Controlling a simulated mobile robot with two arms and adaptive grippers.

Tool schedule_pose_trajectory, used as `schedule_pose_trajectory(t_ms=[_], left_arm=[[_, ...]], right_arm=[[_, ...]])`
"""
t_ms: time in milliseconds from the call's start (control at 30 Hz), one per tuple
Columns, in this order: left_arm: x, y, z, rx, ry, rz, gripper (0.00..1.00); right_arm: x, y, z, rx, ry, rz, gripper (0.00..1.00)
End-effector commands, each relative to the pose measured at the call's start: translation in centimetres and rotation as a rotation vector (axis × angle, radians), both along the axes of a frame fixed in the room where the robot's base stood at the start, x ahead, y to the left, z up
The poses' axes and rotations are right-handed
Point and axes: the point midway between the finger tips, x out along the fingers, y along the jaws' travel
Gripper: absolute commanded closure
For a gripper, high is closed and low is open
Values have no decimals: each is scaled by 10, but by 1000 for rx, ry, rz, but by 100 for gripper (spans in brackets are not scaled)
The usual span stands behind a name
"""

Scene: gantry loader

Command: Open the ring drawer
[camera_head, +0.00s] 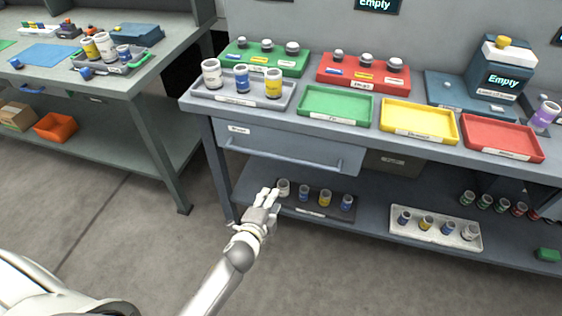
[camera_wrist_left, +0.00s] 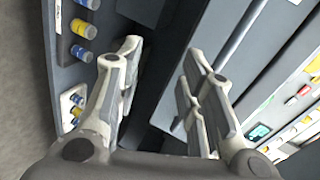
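The ring drawer (camera_head: 300,146) is the grey-blue drawer under the left part of the main workbench; it looks shut. Its front has a small white label at upper left and a long horizontal bar handle (camera_head: 285,156) lower down. My left gripper (camera_head: 266,196) is below and in front of the handle, apart from it, with its fingers pointing toward the bench. In the left wrist view, the two fingers of my left gripper (camera_wrist_left: 165,65) are spread apart with nothing held between them. My right gripper is in neither view.
A lower shelf (camera_head: 370,205) holds a dark tray (camera_head: 315,213) of small cups, close to my left gripper, and a white tray (camera_head: 435,238). Coloured trays line the bench top, including a green one (camera_head: 335,105). A bench leg (camera_head: 222,170) stands left of the gripper. The floor in front is clear.

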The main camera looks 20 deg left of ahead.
Motion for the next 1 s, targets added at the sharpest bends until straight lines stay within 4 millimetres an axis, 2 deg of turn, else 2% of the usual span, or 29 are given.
schedule_pose_trajectory(t_ms=[33,100,233,367,800,1000], left_arm=[[9,1,24,49,-56,-10,65],[16,2,50,104,-108,-19,65],[22,3,73,154,-155,-24,65],[33,3,74,162,-159,-25,65],[107,7,58,157,-157,-24,65],[123,7,54,157,-157,-25,65]], right_arm=[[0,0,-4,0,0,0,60],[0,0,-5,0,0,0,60],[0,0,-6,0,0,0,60],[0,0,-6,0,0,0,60],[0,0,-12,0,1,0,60],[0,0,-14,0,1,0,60]])
